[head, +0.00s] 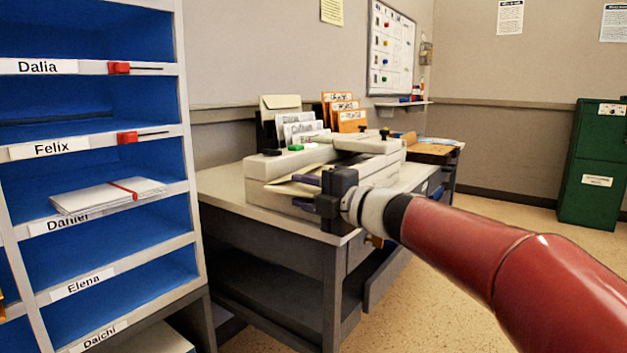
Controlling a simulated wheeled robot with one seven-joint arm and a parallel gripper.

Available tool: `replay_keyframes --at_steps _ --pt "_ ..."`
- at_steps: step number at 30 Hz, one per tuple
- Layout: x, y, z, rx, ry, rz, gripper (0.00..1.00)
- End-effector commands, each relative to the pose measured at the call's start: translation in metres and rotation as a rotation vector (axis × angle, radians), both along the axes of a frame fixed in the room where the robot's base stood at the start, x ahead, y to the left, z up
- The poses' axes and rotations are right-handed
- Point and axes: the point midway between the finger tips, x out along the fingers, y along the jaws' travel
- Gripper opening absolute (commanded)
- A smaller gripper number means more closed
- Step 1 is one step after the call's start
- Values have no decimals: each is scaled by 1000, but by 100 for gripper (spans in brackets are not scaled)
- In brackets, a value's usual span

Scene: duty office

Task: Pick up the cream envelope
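A cream envelope (280,102) with its flap showing stands upright at the back left of the desk-top sorter, behind white papers. Another flat, pale tan-cream envelope or sheet (289,188) lies at the front of the pale machine on the desk, partly hidden by my gripper. My gripper (302,190) is at the machine's front, pointing left. Its two dark fingers are apart, one above the other, with the tan-cream piece showing between and behind them. I cannot tell whether they touch it.
A blue pigeonhole rack (95,215) with name labels stands close on the left; a banded bundle of white envelopes (108,195) lies in it. The grey desk (225,187) has an open drawer at its front. A green cabinet (597,165) stands far right. Floor between is clear.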

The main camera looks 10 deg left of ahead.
Motion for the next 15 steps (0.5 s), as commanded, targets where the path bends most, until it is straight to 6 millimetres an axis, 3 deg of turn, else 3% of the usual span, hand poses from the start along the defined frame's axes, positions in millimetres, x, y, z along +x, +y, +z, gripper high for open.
replay_keyframes --at_steps 3,11,15 --pt "5 12 0 0 0 1 34" --pt "7 14 0 -1 0 -1 34" --pt "7 14 0 -1 0 -1 17"
